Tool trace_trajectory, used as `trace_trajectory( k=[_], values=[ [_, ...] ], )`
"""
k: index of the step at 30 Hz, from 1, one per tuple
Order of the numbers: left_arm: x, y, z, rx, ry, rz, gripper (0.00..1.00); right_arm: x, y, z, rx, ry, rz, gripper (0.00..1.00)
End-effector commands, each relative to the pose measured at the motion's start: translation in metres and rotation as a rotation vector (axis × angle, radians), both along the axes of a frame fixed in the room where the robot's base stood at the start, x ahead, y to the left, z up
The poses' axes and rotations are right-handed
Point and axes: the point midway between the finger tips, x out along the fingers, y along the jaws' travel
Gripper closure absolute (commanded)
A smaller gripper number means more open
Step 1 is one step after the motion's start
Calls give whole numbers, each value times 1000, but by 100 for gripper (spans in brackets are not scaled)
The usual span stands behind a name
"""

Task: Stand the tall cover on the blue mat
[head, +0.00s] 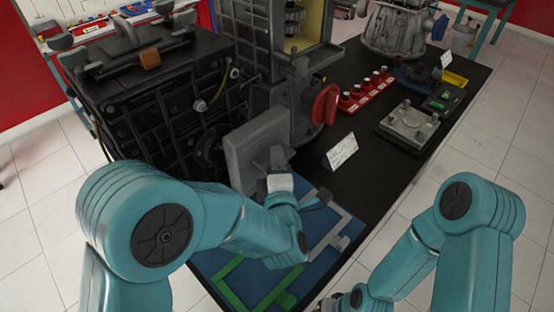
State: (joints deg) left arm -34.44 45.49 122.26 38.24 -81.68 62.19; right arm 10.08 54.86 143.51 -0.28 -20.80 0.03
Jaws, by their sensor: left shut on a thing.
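The tall cover (246,150) is a grey upright plate in the middle of the head view, beside the black engine block. My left gripper (276,172) is at its right side and shut on it; my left arm hides the fingers in part. The blue mat (318,222) lies on the black table top below and right of the cover, with grey and green outlines on it. My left arm covers part of the mat. Whether the cover's lower edge touches the mat is hidden. My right gripper (348,301) shows only partly at the bottom edge; its jaws are unclear.
The black engine block (165,105) stands at the left, close to the cover. A white card (341,152) stands right of the cover. A red strip with knobs (366,90), a grey plate part (408,124) and a yellow bin (455,79) are farther back right.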

Motion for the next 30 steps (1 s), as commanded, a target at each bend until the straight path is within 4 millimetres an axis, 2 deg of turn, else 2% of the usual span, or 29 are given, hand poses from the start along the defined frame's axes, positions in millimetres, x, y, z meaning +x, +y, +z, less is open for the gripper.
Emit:
trace_trajectory(
  k=[12, 13, 15, 23, 26, 30],
  values=[
    [0, 0, -1, -1, -8, 1, 100, 0, 0, -6, 0, 0, 0, 57],
    [0, 0, -2, -1, -1, 1, 73, 0, 0, -4, 0, 0, 0, 57],
    [0, 0, -2, 0, -1, 1, 57, 0, 0, -4, 0, 0, 0, 57],
    [0, 0, -1, 0, -1, 1, 57, 0, 0, -3, 0, 0, 0, 57],
    [0, 0, 4, 0, -1, 1, 57, 0, 0, 4, 0, 0, 0, 57],
    [1, 1, 0, -1, -2, 1, 57, 0, 0, -3, 0, 0, 0, 57]
  ],
)
